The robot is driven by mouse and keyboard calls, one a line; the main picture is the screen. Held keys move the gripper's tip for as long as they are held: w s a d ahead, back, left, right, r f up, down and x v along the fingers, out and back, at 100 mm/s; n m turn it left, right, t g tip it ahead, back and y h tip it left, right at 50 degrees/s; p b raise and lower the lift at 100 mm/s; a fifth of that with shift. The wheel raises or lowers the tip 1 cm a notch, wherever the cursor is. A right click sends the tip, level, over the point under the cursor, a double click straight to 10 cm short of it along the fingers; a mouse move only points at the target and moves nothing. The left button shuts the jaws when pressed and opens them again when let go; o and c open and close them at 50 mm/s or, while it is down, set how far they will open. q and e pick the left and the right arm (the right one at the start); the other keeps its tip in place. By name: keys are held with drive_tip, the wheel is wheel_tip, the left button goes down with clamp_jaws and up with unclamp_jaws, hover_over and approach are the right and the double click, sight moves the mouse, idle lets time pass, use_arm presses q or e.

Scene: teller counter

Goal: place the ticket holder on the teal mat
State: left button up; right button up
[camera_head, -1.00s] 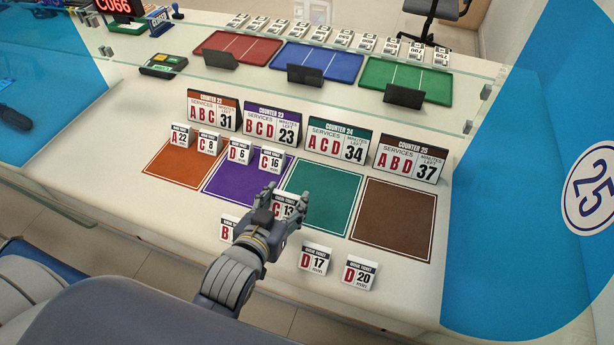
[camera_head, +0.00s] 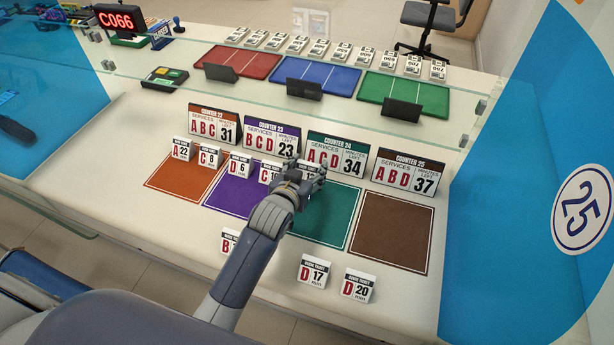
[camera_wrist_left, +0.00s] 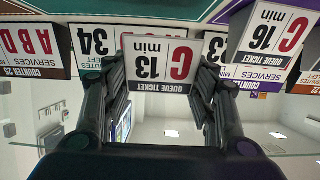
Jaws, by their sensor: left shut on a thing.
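The ticket holder marked C 13 (camera_wrist_left: 160,66) is a small white card stand with a black header. It sits between the fingers of my left gripper (camera_head: 306,178), which is shut on it; in the left wrist view it appears upside down. In the head view the holder is mostly hidden by the gripper. I cannot tell whether the holder touches the mat. My right gripper is not in view.
Ticket holders D 6 (camera_head: 240,165) and C 16 (camera_head: 269,172) stand at the back of the purple mat (camera_head: 232,192). The brown mat (camera_head: 391,232) is bare. D 17 (camera_head: 313,271), D 20 (camera_head: 357,286) and a partly hidden holder (camera_head: 228,241) stand near the front edge.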

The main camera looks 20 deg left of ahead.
sight(307, 178)
use_arm(q)
drive_tip(key=shift+f, duration=1.6)
drive_tip(key=shift+f, duration=0.1)
drive_tip(key=o, duration=1.2)
drive_tip(key=shift+c, duration=0.2)
drive_tip(key=shift+s, duration=0.15)
drive_tip(key=v, duration=1.2)
